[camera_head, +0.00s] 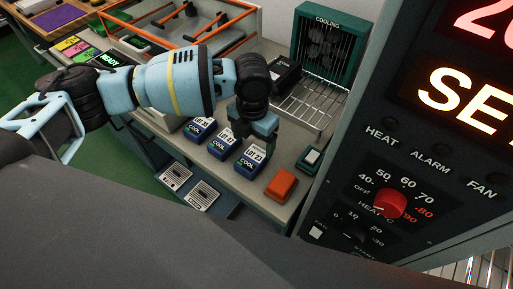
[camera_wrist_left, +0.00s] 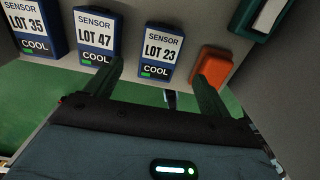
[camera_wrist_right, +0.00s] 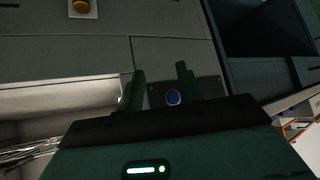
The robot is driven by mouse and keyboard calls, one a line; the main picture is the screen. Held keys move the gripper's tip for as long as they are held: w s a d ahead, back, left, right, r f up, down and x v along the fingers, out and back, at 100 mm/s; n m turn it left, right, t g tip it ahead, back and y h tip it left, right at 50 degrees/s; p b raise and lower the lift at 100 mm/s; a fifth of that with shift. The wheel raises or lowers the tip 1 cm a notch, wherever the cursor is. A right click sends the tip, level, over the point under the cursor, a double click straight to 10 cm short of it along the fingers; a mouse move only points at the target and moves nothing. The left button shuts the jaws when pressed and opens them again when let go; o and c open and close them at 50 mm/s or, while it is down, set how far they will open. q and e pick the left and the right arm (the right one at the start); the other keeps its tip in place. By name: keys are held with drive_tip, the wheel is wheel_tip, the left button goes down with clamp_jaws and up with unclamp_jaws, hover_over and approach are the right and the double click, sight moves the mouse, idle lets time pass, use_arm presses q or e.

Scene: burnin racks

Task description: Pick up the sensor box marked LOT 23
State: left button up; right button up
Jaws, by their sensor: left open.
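The sensor box marked LOT 23 (camera_head: 249,163) is blue with a white label and a green COOL mark. It stands at the right end of a row of three on the bench. In the left wrist view the LOT 23 box (camera_wrist_left: 160,50) lies ahead, between the lines of the two fingers. My left gripper (camera_wrist_left: 158,74) is open and empty, apart from the box. In the head view my left gripper (camera_head: 262,130) hangs over the bench just behind the box. My right gripper (camera_wrist_right: 160,69) is open and empty, facing a dark plate with a blue button (camera_wrist_right: 173,97).
Sensor boxes LOT 47 (camera_wrist_left: 97,38) and LOT 35 (camera_wrist_left: 32,28) stand to the left. An orange block (camera_head: 281,185) lies close to the right. A COOLING rack (camera_head: 325,45) stands behind, with a dark box on it. A large control panel (camera_head: 440,150) fills the right side.

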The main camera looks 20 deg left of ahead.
sight(252, 158)
use_arm(q)
drive_tip(key=shift+s+f, duration=0.15)
drive_tip(key=shift+s, duration=0.1)
drive_tip(key=shift+f, duration=1.3)
wheel_tip(252, 158, down, 5)
drive_tip(key=shift+a+r, duration=0.1)
use_arm(e)
drive_tip(key=shift+s+f, duration=0.2)
drive_tip(key=shift+s, duration=0.65)
use_arm(q)
drive_tip(key=c, duration=1.2)
use_arm(e)
drive_tip(key=shift+d, duration=0.1)
